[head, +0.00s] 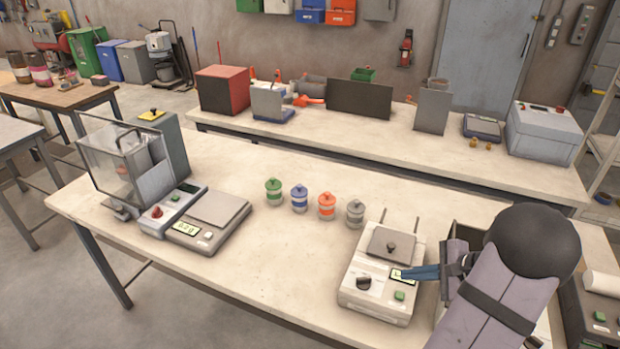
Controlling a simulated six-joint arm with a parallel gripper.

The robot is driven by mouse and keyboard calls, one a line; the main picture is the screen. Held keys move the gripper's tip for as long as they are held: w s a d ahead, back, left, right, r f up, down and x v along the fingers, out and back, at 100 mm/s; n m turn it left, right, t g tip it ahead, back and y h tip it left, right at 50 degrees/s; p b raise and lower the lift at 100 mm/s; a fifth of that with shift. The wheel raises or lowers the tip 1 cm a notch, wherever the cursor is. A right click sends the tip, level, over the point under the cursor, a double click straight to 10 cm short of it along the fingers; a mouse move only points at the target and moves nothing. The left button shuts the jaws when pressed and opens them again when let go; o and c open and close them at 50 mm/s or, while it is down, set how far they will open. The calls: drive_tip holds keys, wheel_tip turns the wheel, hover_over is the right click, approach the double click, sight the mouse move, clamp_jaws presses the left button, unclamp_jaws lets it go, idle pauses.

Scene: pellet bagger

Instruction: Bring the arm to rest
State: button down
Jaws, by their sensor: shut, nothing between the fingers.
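My arm comes in from the lower right. My gripper (404,273) points left, with its slim blue fingers shut and empty. The fingertips appear in front of the display of a light grey sealer-like machine (372,295); I cannot tell whether they touch it or hover over it. The machine has a black knob, a green button and a grey plate on top. Part of its right side is hidden behind my gripper.
Green (274,192), blue (299,199), orange (326,207) and grey (355,214) jars stand in a row on the bench (250,290). A scale (209,220) and a clear-walled hopper (125,165) stand at left. A dark open box (468,235) is partly behind my arm.

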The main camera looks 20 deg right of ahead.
drive_tip(key=shift+s+f+n+g, duration=0.4)
drive_tip(key=shift+s+f+g, duration=0.2)
drive_tip(key=shift+s+f, duration=0.5)
drive_tip(key=s+a+f+n+g, duration=0.2)
drive_tip(key=s+a+n+g, duration=0.1)
drive_tip(key=s+a, duration=0.3)
drive_tip(key=s+a+f+n+g, duration=0.3)
drive_tip(key=s+a+g, duration=0.1)
drive_tip(key=s, duration=0.3)
drive_tip(key=w+a+r+n+h, duration=0.2)
drive_tip(key=w+a+r+n, duration=0.1)
drive_tip(key=a+n, duration=0.4)
drive_tip(key=w+a+r+n+h, duration=0.2)
drive_tip(key=a+n, duration=0.6)
drive_tip(key=a, duration=0.4)
wheel_tip(320, 180, up, 3)
drive_tip(key=shift+w+f, duration=0.15)
drive_tip(key=shift+w, duration=0.3)
drive_tip(key=shift+f, duration=0.1)
idle(1.8)
wheel_tip(320, 180, down, 43)
drive_tip(key=b, duration=4.3)
